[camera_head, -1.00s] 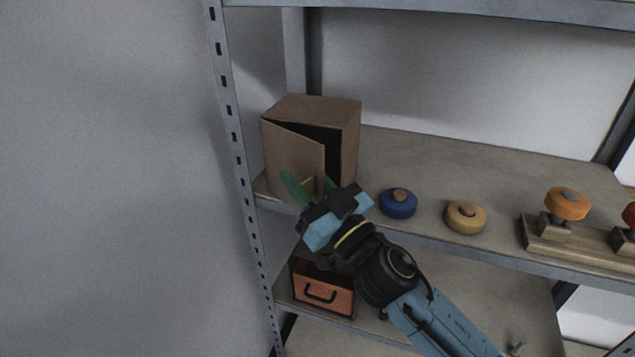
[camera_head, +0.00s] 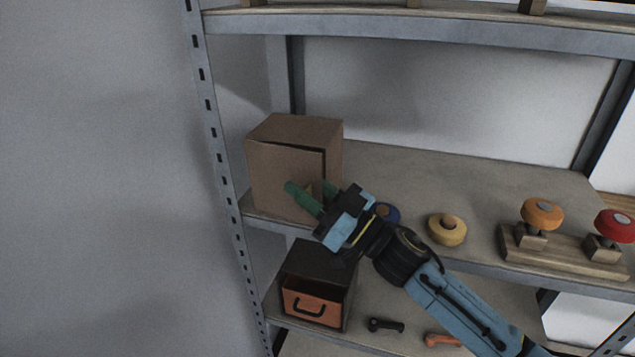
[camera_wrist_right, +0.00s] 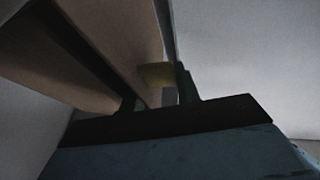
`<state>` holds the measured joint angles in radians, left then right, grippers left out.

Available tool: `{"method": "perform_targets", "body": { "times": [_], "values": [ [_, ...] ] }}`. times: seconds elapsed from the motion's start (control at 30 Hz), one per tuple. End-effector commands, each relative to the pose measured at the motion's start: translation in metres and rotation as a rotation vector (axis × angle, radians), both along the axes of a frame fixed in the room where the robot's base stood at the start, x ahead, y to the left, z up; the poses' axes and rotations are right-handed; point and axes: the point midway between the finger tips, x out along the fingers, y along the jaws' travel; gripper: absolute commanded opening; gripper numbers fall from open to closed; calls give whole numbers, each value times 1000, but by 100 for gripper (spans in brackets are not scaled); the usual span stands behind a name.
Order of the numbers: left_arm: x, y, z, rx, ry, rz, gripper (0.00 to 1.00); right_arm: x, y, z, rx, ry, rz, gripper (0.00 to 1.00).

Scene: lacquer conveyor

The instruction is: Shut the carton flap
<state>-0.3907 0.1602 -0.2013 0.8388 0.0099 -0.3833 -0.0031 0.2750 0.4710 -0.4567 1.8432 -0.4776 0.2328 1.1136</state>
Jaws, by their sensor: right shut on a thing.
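A brown carton (camera_head: 324,134) stands at the left end of the middle shelf. Its front flap (camera_head: 280,172) is hinged on the left and almost closed, with a thin dark gap along its top and right edge. My right gripper (camera_head: 308,194) has its green fingers at the flap's right side, shut on a small yellow tab (camera_head: 309,187). In the right wrist view the yellow tab (camera_wrist_right: 156,75) shows between the fingers, and the flap (camera_wrist_right: 125,40) stands a little apart from the carton. My left gripper is not in view.
A blue knob (camera_head: 388,213), partly behind my right arm, and a yellow knob (camera_head: 447,229) sit right of the carton. A wooden block (camera_head: 520,250) carries orange and red knobs. Below are a dark box with an orange drawer (camera_head: 312,302) and small handles (camera_head: 385,325).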

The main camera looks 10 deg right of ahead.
Motion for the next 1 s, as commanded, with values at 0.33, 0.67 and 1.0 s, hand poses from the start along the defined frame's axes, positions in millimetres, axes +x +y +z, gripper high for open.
{"method": "perform_targets", "body": {
  "times": [0.33,0.67,1.0],
  "values": [
    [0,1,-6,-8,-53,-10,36,6,-5,-13,-4,2,-20,49],
    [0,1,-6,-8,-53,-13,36,-1,-14,-20,-3,8,-26,49],
    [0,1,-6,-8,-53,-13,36,-38,-49,-38,2,4,-21,49]
  ]
}}
